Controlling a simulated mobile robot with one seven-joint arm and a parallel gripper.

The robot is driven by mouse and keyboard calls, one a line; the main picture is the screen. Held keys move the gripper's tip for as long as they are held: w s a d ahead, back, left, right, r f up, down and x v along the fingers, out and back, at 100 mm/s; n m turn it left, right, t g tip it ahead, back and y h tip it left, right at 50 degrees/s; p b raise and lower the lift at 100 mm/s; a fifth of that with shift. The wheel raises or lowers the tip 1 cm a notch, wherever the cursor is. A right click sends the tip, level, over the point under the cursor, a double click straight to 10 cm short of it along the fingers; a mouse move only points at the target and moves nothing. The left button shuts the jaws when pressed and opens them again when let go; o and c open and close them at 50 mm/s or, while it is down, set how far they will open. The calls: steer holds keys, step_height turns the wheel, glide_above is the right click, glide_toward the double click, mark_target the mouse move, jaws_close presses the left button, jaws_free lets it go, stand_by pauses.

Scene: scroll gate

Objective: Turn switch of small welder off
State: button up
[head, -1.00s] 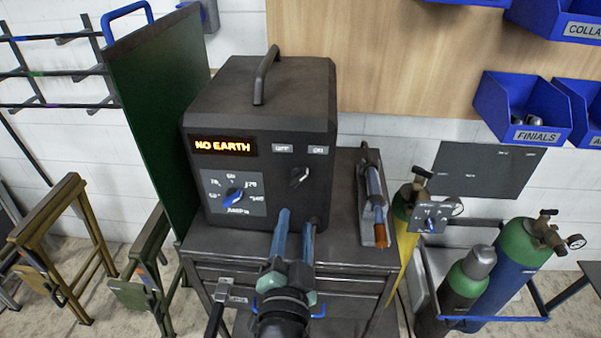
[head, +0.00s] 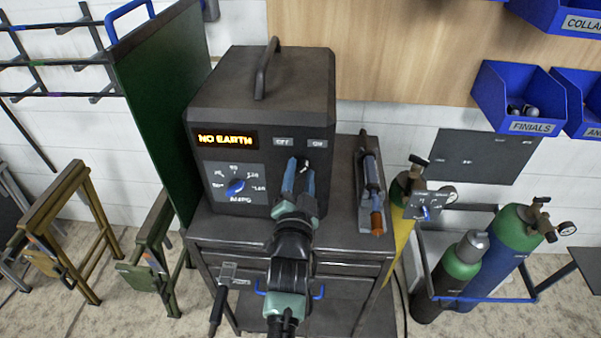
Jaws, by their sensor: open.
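The small welder (head: 262,95) is a dark box with a top handle, standing on a grey drawer cart. Its lit display (head: 224,139) reads "NO EARTH". The off/on switch (head: 303,164) is a small knob on the right of its front, below the "OFF" (head: 283,142) and "ON" (head: 317,143) labels. My gripper (head: 299,175) is open, with its blue fingers up at the switch, one on each side of it. The fingers partly hide the knob, so I cannot tell its exact angle or whether they touch it.
A blue amps dial (head: 236,187) sits on the front, left of the switch. A torch-like tool (head: 373,190) lies on the cart's right side. A green panel (head: 160,110) stands close on the left. Gas cylinders (head: 500,245) stand to the right.

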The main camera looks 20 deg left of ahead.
jaws_close()
steer(key=shift+f+n+b, duration=0.1)
steer(key=shift+n+b, duration=0.2)
steer(key=shift+n, duration=0.1)
steer(key=shift+n+b, duration=0.65)
steer(key=shift+n, duration=0.35)
steer(key=n+b, duration=0.2)
steer(key=n, duration=0.3)
steer(key=shift+a+n, duration=0.15)
steer(key=shift+n, duration=0.15)
steer(key=n, duration=0.4)
steer(key=shift+a, duration=0.1)
steer(key=shift+s+a+n, duration=0.1)
steer(key=shift+n, duration=1.6)
